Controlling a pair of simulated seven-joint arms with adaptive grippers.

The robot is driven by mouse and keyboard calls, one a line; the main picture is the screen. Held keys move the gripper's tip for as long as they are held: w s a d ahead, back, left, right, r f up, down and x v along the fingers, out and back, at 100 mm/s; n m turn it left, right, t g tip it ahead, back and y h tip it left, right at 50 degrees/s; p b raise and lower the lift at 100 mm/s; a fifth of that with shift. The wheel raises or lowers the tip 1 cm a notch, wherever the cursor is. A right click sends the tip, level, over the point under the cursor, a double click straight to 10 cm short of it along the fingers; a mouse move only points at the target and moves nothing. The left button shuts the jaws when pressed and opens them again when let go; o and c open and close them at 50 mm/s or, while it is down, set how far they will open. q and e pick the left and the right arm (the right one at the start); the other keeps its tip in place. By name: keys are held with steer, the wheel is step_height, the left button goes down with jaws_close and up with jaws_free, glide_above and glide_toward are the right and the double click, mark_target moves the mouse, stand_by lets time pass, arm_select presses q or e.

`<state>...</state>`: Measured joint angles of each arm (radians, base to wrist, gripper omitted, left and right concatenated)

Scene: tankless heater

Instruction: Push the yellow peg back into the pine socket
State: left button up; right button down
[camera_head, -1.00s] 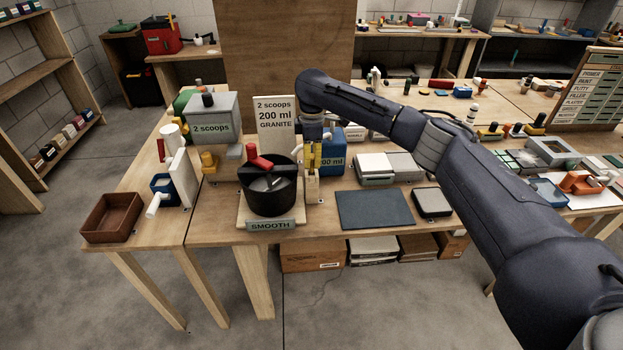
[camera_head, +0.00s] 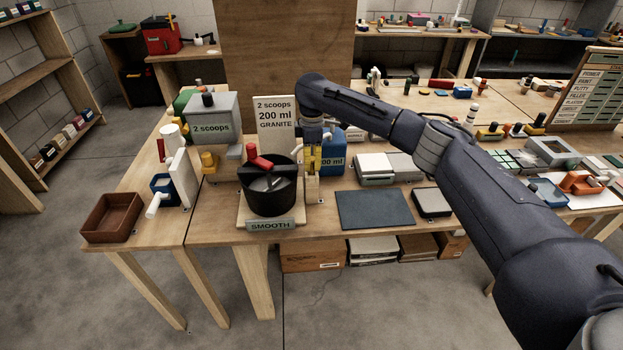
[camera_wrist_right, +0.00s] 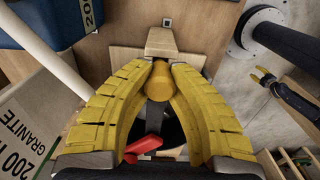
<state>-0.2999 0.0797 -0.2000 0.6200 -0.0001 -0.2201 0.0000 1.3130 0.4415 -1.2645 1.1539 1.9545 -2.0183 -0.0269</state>
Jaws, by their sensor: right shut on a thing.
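My right gripper (camera_head: 313,172) has yellow padded fingers and points down beside the black pot in the head view. In the right wrist view its fingers (camera_wrist_right: 159,72) curve together and are shut on the yellow peg (camera_wrist_right: 159,84), a short cylinder with its round end facing the camera. The pale pine socket (camera_wrist_right: 161,42) is just beyond the fingertips, in line with the peg. I cannot tell how deep the peg sits in it. In the head view the peg is not distinguishable from the yellow fingers.
The black pot (camera_head: 270,200) with a red handle (camera_head: 259,163) stands close to the left of my right gripper. A blue container (camera_head: 333,158) is close behind, and a recipe sign (camera_head: 275,124) stands behind the pot. A dark mat (camera_head: 375,209) lies clear to the right.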

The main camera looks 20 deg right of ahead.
steer(key=shift+f, duration=0.9)
stand_by(1.0)
steer(key=c, duration=1.3)
jaws_free()
steer(key=shift+r, duration=6)
steer(key=shift+d, duration=0.1)
